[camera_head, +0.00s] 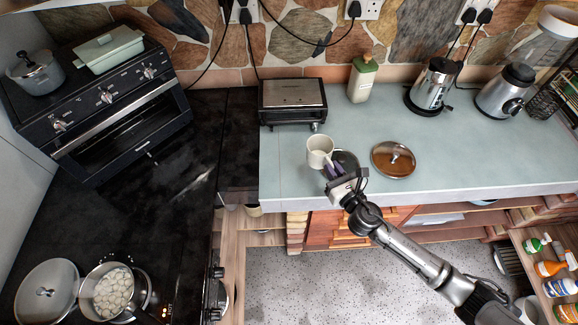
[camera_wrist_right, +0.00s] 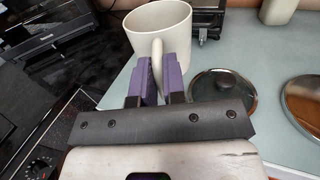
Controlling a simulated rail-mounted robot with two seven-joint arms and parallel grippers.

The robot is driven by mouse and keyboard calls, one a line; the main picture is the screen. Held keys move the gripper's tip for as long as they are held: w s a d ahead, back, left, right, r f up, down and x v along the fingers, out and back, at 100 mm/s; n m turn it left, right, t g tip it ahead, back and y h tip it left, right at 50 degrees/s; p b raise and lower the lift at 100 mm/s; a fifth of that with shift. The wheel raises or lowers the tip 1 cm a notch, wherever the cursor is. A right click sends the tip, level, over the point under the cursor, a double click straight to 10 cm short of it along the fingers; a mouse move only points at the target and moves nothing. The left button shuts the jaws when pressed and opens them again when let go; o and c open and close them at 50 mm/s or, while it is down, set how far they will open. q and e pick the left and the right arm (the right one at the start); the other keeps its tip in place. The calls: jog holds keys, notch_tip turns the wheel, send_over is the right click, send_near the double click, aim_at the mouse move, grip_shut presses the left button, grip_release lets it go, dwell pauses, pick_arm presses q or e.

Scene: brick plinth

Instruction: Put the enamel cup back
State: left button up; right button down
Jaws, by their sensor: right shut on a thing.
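The enamel cup (camera_head: 319,146), off-white and upright, is at the left part of the pale counter, near its front edge. My right gripper (camera_head: 334,172) is shut on the cup's handle from the front. In the right wrist view the cup (camera_wrist_right: 158,30) shows its open rim, and the purple fingers of my right gripper (camera_wrist_right: 154,75) stand on both sides of the handle. I cannot tell whether the cup's base touches the counter. My left gripper is not in view.
A dark glass lid (camera_wrist_right: 222,95) lies just right of the cup, and a larger brown glass lid (camera_head: 394,160) lies beyond it. A toaster-like grill (camera_head: 293,96) stands behind. A bottle (camera_head: 362,78) and kettle (camera_head: 434,84) stand farther back.

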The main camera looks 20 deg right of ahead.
jog(key=w+a+f+b, duration=0.1)
jog(key=w+a+f, duration=0.1)
jog(key=w, duration=0.1)
jog(key=w+a+f+b, duration=0.1)
jog(key=w+a+f, duration=0.1)
jog(key=w+f, duration=0.1)
jog(key=w+a+f+b, duration=0.1)
jog(key=w+a+f, duration=0.1)
jog(key=a+f, duration=0.1)
jog(key=shift+w, duration=0.4)
jog(key=shift+f+b, duration=1.7)
jog(key=shift+f, duration=0.3)
jog(key=shift+f, duration=0.2)
jog(key=c, duration=1.2)
grip_release()
